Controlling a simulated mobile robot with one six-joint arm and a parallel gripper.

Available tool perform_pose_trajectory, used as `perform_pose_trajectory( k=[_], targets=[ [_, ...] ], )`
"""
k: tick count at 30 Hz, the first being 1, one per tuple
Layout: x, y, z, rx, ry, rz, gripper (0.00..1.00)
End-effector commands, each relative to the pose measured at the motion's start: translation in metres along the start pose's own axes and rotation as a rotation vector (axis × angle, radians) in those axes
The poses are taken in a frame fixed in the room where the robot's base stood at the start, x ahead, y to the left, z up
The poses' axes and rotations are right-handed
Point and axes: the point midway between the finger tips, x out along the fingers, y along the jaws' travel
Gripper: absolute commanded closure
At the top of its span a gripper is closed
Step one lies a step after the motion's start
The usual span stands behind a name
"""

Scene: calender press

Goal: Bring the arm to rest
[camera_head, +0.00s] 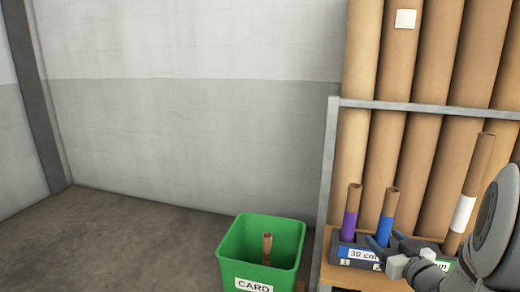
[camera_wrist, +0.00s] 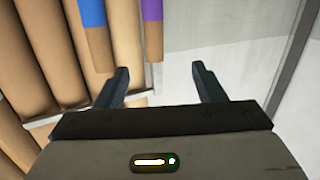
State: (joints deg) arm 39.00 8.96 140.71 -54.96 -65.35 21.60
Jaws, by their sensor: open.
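My arm reaches in from the right edge of the head view, with my gripper (camera_head: 384,246) low in front of a dark holder. In the wrist view my gripper (camera_wrist: 161,70) has its two fingers spread wide, with nothing held between them. Beyond the fingers, a blue-banded tube (camera_wrist: 95,18) and a purple-banded tube (camera_wrist: 152,10) show at the top. The head view shows the purple-banded tube (camera_head: 350,222) and the blue-banded tube (camera_head: 386,229) upright in the holder (camera_head: 346,238). I cannot tell whether the fingers touch anything.
A taller tube with a white band (camera_head: 463,213) stands at the right. Large brown rolls (camera_head: 400,150) stand behind a grey rail frame (camera_head: 330,170). A green bin (camera_head: 237,256) marked CARD, with a short tube (camera_head: 267,247) inside, stands on the floor. The floor (camera_head: 130,240) at left is clear.

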Motion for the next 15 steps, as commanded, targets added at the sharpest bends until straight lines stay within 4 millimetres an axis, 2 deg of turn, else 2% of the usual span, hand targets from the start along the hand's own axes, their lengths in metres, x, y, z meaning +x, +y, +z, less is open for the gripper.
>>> perform_pose_trajectory(
  k=[1,5,10,15],
  targets=[
    [0.001,0.0,-0.013,-0.01,-0.017,0.013,0.37],
    [0.002,0.001,-0.031,-0.03,-0.075,0.059,0.37],
    [0.001,0.0,-0.064,-0.057,-0.177,0.135,0.37],
    [-0.011,-0.007,-0.116,-0.072,-0.335,0.234,0.37]
  ],
)
